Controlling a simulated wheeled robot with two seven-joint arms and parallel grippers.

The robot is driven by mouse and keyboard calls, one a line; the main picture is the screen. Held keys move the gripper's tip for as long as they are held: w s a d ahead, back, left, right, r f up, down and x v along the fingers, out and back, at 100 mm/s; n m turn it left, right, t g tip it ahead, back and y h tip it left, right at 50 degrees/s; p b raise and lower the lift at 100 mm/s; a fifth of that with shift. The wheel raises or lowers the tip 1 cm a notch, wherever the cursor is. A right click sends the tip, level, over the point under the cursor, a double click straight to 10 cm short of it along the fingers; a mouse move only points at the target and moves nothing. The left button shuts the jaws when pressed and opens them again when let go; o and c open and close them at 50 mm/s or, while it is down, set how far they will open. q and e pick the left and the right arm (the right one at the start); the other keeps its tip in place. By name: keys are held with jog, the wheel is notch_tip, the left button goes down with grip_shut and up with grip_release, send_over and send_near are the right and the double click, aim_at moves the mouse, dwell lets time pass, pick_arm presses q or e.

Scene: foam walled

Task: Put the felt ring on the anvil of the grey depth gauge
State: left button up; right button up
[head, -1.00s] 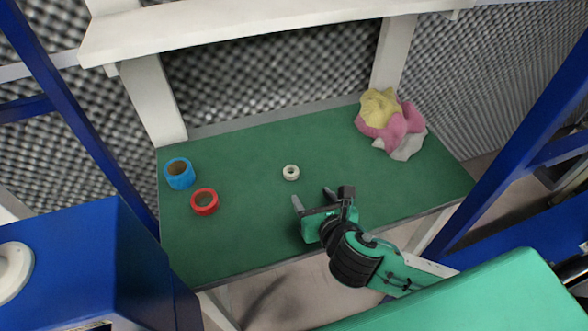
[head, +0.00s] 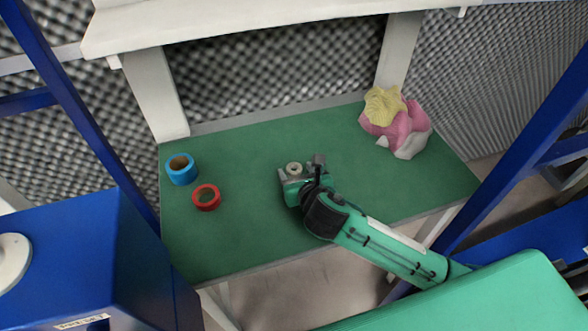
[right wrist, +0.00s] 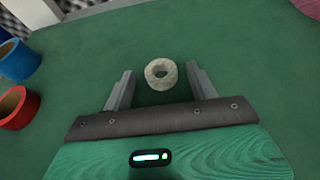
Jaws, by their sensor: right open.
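The felt ring (head: 294,168) is a small off-white ring lying flat on the green table top. In the right wrist view the ring (right wrist: 161,74) sits between the tips of my right gripper's fingers, with green table showing on both sides of it. My right gripper (head: 299,170) is open around the ring; in the right wrist view the gripper (right wrist: 161,82) holds nothing. My left gripper is not in view. I see no grey depth gauge in these frames.
A blue tape roll (head: 181,169) and a red tape roll (head: 206,197) stand at the table's left. A heap of yellow, pink and grey cloth (head: 400,124) lies at the back right. The green table (head: 240,240) is clear around the ring. A white shelf (head: 250,22) hangs above the back.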

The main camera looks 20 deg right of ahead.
jog(key=shift+w+f, duration=0.25)
jog(key=shift+w, duration=0.3)
jog(key=c, duration=1.1)
jog(key=shift+o, duration=0.2)
jog(key=shift+r, duration=0.2)
